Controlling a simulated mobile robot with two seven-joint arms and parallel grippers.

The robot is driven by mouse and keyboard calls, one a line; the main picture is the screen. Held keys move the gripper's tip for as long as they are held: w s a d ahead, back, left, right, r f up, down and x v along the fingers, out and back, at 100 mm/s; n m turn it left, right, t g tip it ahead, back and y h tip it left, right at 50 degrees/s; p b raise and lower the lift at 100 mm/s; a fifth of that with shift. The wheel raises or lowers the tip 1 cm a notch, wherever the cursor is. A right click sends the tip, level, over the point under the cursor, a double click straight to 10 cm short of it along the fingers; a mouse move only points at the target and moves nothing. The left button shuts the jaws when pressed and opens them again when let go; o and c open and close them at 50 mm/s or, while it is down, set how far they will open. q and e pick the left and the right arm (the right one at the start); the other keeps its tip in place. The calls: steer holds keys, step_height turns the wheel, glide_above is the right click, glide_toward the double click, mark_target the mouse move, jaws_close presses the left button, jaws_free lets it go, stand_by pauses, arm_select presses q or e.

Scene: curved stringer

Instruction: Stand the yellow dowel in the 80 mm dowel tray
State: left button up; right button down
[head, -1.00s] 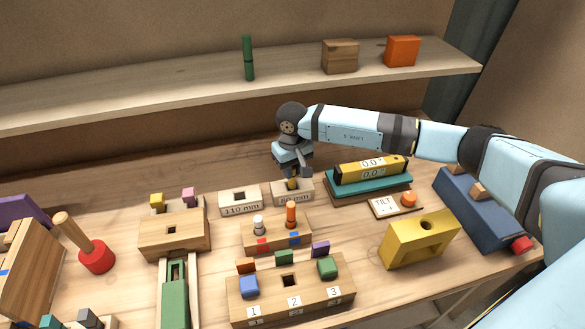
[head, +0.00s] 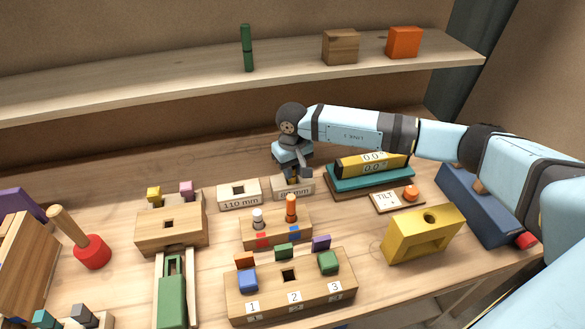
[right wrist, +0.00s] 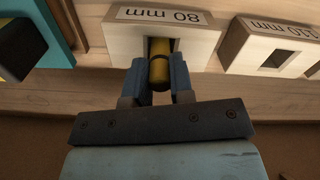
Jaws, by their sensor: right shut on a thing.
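The 80 mm dowel tray (head: 306,190) is a pale wooden block at the back of the table, next to the 110 mm block. It also shows at the top of the right wrist view (right wrist: 205,42). My right gripper (right wrist: 159,78) is shut on the yellow dowel (right wrist: 159,68), right at the tray. In the right wrist view the dowel's far end is at the tray's square hole and appears to be inside it; its depth is hidden. In the head view my right gripper (head: 292,178) hides most of the dowel. My left gripper is out of view.
The 110 mm block (head: 240,195) stands just left. A teal stand with a yellow level (head: 372,163) is close on the right, with a TILT card (head: 397,200) before it. A peg block (head: 275,230) stands in front. A shelf (head: 180,88) runs behind.

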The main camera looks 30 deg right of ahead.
steer(key=shift+f, duration=0.3)
steer(key=c, duration=0.9)
jaws_free()
steer(key=shift+r, duration=0.1)
step_height(320, 180, up, 14)
steer(key=shift+f+b, duration=0.15)
steer(key=shift+b, duration=0.75)
steer(key=shift+f, duration=0.1)
